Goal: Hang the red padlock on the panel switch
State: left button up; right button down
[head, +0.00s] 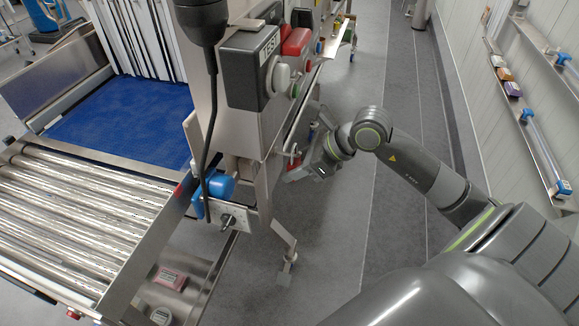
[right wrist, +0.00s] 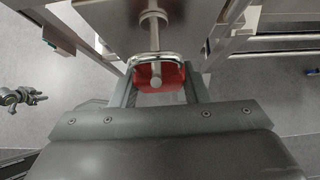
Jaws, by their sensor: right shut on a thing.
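The red padlock (right wrist: 146,80) is between the fingers of my right gripper (right wrist: 158,92) in the right wrist view, with its metal shackle toward the panel plate (right wrist: 118,18). A pale stem with a rounded end, apparently the panel switch (right wrist: 153,22), stands out from that plate. The stem's end overlaps the shackle opening; I cannot tell whether the shackle is around it or only in line with it. In the head view my right gripper (head: 312,158) is beside the right side of the metal panel housing (head: 262,125), and a bit of red shows there. My left gripper is out of view.
A roller conveyor (head: 75,215) and a blue belt (head: 125,120) lie at left. Wall shelves (head: 540,130) run along the right. Grey floor (head: 345,235) between is clear.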

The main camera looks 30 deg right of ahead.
jog(key=s+d+p, duration=0.1)
jog(key=s+d, duration=0.1)
jog(key=s+d+p, duration=0.1)
jog(key=s, duration=0.1)
jog(key=shift+s+d, duration=0.15)
jog(key=shift+d, duration=0.2)
dwell(0.3)
dwell(0.9)
